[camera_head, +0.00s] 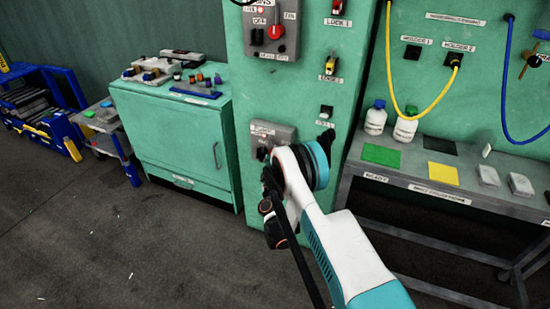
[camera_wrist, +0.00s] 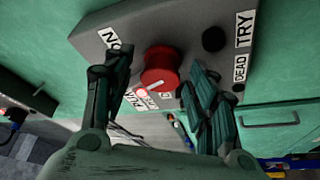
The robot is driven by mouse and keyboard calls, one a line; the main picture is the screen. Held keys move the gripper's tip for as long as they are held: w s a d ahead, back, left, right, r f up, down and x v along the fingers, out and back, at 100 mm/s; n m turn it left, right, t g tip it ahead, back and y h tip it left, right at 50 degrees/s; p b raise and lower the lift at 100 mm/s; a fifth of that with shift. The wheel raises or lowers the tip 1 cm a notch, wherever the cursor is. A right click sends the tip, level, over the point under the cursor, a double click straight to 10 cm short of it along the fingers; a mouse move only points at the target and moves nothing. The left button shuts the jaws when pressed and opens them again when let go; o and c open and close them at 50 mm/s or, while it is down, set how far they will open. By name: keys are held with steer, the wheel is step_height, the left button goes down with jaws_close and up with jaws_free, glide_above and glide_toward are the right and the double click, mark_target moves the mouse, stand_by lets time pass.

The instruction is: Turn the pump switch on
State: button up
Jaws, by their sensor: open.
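The pump switch is a red round knob (camera_wrist: 158,70) with a pale pointer line, on a grey box. In the wrist view the box carries ON, PUMP, TRY and DEAD labels, turned in the picture. My gripper (camera_wrist: 157,78) is open, with one finger on each side of the knob. I cannot tell whether either finger touches it. In the head view the grey pump box (camera_head: 283,131) is on the green cabinet, and my gripper (camera_head: 266,168) is in front of it. My wrist hides the knob there.
Above is the mains box with another red knob (camera_head: 276,32), and lock hooks are to its right. A green cupboard (camera_head: 180,135) stands left. A grey bench (camera_head: 450,195) with bottles and coloured mats is right. The floor at left front is clear.

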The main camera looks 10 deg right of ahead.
steer(key=shift+r, duration=0.1)
steer(key=o, duration=0.7)
steer(key=r, duration=0.5)
steer(key=w+r, duration=0.1)
steer(key=r, duration=0.1)
steer(key=shift+a+r, duration=0.1)
steer(key=shift+r, duration=0.05)
steer(key=shift+c, duration=0.2)
steer(key=shift+s+r, duration=0.35)
steer(key=shift+r, duration=0.25)
steer(key=shift+s+r, duration=0.3)
steer(key=shift+r, duration=0.3)
steer(key=c, duration=0.3)
steer(key=shift+s+d+r, duration=0.15)
steer(key=shift+d+r, duration=0.1)
steer(key=c, duration=0.3)
steer(key=shift+w+a+f, duration=0.15)
steer(key=shift+w+f, duration=0.1)
steer(key=shift+w, duration=0.05)
steer(key=shift+c, duration=0.3)
steer(key=shift+s+r, duration=0.1)
steer(key=shift+r, duration=0.05)
